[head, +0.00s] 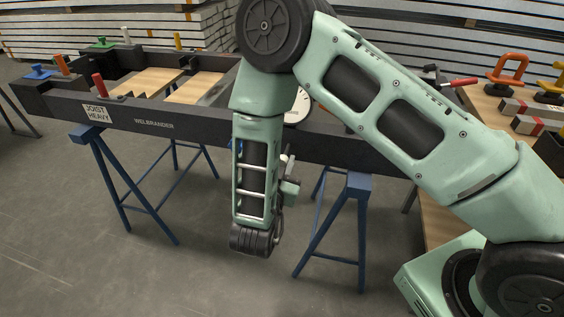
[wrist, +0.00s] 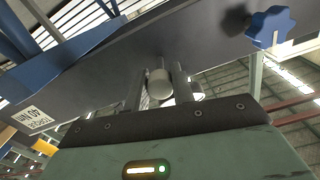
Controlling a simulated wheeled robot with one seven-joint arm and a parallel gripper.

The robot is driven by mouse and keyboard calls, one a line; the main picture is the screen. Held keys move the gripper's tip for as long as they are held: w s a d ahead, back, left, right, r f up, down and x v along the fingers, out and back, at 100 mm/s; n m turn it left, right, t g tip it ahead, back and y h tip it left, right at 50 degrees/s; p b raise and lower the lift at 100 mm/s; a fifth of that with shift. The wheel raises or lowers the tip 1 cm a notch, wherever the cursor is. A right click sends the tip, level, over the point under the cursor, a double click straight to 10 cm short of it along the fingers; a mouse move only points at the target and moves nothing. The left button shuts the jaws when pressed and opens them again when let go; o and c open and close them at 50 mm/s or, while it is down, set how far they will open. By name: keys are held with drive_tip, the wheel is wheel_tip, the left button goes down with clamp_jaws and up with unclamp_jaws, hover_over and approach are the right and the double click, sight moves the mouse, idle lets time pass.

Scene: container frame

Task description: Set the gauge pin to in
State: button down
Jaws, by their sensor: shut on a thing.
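In the wrist view, my gripper (wrist: 158,80) reaches up to the dark underside of the frame beam (wrist: 205,38). Its two fingers are shut around a grey, round-ended pin (wrist: 159,84), which looks like the gauge pin. Where the pin meets the beam, and how far in it sits, I cannot tell. In the head view my arm hides the held pin and most of the gripper; part of my wrist shows beside the dark frame (head: 215,127). A white round dial (head: 299,107) shows partly behind my arm.
Blue trestles (head: 355,185) carry the frame. A blue star knob (wrist: 270,27) hangs from the beam, right of my gripper. Wooden boards (head: 150,80) lie inside the frame. A bench at right holds an orange-handled clamp (head: 508,68). The floor in front is clear.

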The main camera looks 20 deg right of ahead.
drive_tip(key=x, duration=0.2)
drive_tip(key=shift+w+d, duration=0.2)
drive_tip(key=shift+w, duration=0.15)
drive_tip(key=c, duration=1.2)
unclamp_jaws()
drive_tip(key=shift+o, duration=0.2)
drive_tip(key=v, duration=1.7)
drive_tip(key=shift+s, duration=0.25)
drive_tip(key=shift+w+a, duration=0.1)
drive_tip(key=shift+a, duration=0.05)
